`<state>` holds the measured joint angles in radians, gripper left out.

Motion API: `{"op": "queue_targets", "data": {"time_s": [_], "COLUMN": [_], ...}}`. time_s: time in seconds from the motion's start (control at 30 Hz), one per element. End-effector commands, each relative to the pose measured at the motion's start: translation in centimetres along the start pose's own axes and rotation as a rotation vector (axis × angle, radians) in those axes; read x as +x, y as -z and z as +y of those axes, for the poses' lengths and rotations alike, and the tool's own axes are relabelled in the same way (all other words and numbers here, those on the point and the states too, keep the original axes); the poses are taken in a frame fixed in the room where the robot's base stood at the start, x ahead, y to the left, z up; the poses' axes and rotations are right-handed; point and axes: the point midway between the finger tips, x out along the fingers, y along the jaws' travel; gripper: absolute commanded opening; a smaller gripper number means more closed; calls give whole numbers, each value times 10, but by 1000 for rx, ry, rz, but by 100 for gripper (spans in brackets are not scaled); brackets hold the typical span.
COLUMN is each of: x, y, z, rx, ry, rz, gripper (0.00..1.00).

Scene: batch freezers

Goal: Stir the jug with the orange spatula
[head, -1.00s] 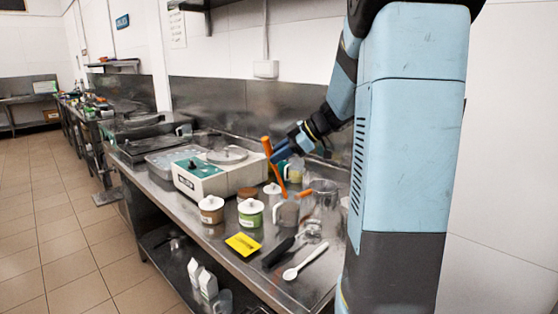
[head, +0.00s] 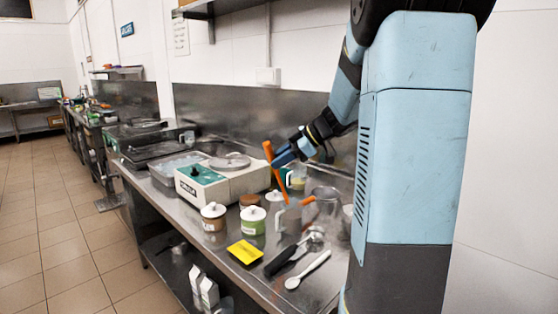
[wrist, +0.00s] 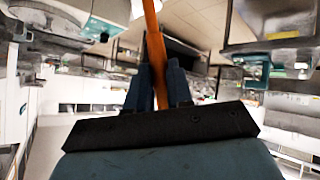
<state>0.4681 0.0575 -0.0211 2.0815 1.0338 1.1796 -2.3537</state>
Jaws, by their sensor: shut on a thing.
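My gripper (head: 284,157) is shut on the orange spatula (head: 280,185), which it holds steeply, slightly tilted, above the steel counter. In the wrist view the spatula's orange shaft (wrist: 153,40) runs between the two dark fingers (wrist: 158,88). The spatula's lower end meets a small grey item with an orange part (head: 287,218) in the picture; I cannot tell whether it is inside, behind or touching it. A clear jug (head: 328,202) stands just right of this, partly blending into the steel. Its contents cannot be made out.
A white-and-green machine (head: 218,183) stands left of my gripper. Lidded tubs (head: 251,218) (head: 213,217), a yellow card (head: 244,252), a black-handled tool (head: 281,260) and a white spoon (head: 307,270) lie nearer the front edge. A wall (head: 290,110) rises behind.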

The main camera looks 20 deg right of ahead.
Motion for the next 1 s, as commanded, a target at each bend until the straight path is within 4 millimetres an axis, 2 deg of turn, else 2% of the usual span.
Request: {"op": "queue_targets", "data": {"time_s": [0.17,0.7,1.0], "x": [-3,-28,-30], "y": [3,35,38], "z": [1,13,14], "rx": [-1,-2,0], "ry": [-1,0,0], "rz": [0,0,0], "gripper": [0,0,0]}}
